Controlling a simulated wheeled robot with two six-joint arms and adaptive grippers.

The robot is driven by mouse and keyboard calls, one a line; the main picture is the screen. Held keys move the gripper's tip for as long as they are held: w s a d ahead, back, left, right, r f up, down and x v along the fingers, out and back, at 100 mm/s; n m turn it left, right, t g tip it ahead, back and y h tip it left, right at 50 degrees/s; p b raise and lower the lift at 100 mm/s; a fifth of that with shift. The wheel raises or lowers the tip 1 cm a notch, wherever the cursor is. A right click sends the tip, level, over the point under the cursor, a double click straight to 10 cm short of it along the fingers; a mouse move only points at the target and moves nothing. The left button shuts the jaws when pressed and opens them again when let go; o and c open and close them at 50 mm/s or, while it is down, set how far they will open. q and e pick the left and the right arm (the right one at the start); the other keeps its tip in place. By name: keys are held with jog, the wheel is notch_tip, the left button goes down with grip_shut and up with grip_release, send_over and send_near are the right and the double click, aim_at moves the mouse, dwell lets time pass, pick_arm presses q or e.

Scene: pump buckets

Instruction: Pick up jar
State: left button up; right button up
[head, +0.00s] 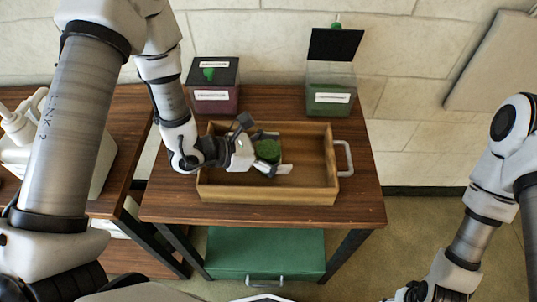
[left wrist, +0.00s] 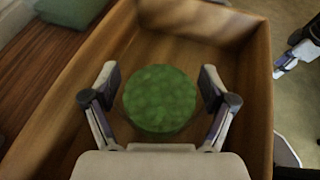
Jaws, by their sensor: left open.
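The jar (head: 268,152), with a round, textured green top, stands in the wooden tray (head: 332,165) on the brown table. It also shows in the left wrist view (left wrist: 159,98), in the middle of the picture. My left gripper (head: 264,146) is inside the tray with its fingers open. In the left wrist view its fingertips (left wrist: 158,78) are on either side of the jar, with a visible gap on each side. The jar's lower body is mostly hidden. My right arm comes in at the lower right, and its gripper (head: 408,292) is cut off by the bottom edge.
A dark red box (head: 214,100) with a black lid and a green box (head: 330,100) with its black lid raised stand behind the tray. White jugs (head: 22,130) stand on a side table at the left. The tray has a light handle (head: 345,158) on its right.

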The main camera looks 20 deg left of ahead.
pick_arm(q)
jog(key=c, duration=1.5)
notch_tip(320, 180, up, 10)
